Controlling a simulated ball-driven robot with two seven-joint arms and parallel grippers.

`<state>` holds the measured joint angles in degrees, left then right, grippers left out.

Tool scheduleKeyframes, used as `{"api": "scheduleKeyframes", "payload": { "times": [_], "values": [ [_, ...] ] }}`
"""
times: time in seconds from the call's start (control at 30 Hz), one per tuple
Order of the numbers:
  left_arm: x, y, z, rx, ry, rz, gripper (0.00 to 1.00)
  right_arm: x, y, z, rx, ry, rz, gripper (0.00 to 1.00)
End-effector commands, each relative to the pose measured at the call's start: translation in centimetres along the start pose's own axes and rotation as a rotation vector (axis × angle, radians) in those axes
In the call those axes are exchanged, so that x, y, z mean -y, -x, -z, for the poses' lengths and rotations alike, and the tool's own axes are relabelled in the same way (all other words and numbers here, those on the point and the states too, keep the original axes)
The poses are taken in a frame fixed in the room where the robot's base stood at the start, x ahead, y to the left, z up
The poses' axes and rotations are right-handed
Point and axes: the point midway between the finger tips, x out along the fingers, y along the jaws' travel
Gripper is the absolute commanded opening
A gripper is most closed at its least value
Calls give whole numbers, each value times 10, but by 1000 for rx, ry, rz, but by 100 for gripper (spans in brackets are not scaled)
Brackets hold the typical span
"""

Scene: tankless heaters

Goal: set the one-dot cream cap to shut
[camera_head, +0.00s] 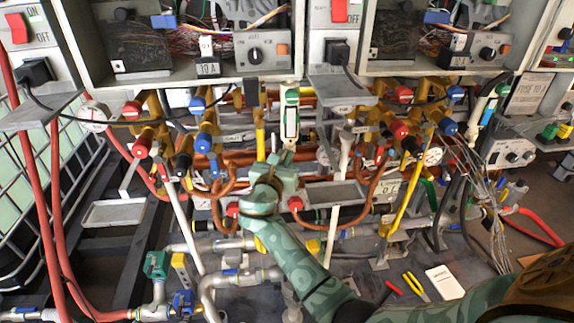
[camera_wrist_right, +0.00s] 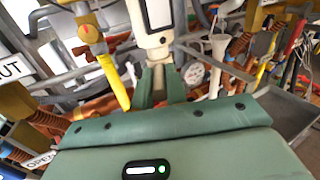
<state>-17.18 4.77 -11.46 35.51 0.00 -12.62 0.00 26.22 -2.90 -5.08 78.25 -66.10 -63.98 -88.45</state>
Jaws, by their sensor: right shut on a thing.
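My right gripper (camera_head: 284,156) reaches up among the pipes at the middle of the head view. That fitting shows in the head view as a white and green upright body (camera_head: 290,115) just above the gripper. The pale end between the fingers looks like the cream cap, mostly hidden by them; no dot can be made out. My left gripper is not in view.
A label ending in "UT" (camera_wrist_right: 10,68) and an "OPEN" label (camera_wrist_right: 40,160) show left in the wrist view. A yellow lever (camera_wrist_right: 114,82) and a round gauge (camera_wrist_right: 194,73) flank the fingers. Copper pipes and red and blue valve caps crowd both sides.

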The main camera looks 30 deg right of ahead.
Motion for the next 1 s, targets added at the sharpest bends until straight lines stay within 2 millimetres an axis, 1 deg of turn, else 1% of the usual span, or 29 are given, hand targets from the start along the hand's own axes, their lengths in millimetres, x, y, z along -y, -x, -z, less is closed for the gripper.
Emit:
{"api": "scheduleKeyframes", "payload": {
  "times": [0.03,0.1,0.33,0.5,0.93,0.97,1.0],
  "values": [
    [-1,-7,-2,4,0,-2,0,-4,0,4,-4,-2,28,0],
    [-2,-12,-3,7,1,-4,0,-6,0,4,-8,-2,69,0],
    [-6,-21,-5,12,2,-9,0,-10,-1,2,-12,-1,165,0],
    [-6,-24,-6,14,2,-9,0,-11,-1,1,-13,0,197,0],
    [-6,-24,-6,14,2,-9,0,-11,-1,0,-13,-1,205,0],
    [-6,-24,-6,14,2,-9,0,-11,-1,0,-13,-2,205,17],
    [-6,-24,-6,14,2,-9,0,-11,-1,0,-13,-1,205,28]
  ]
}}
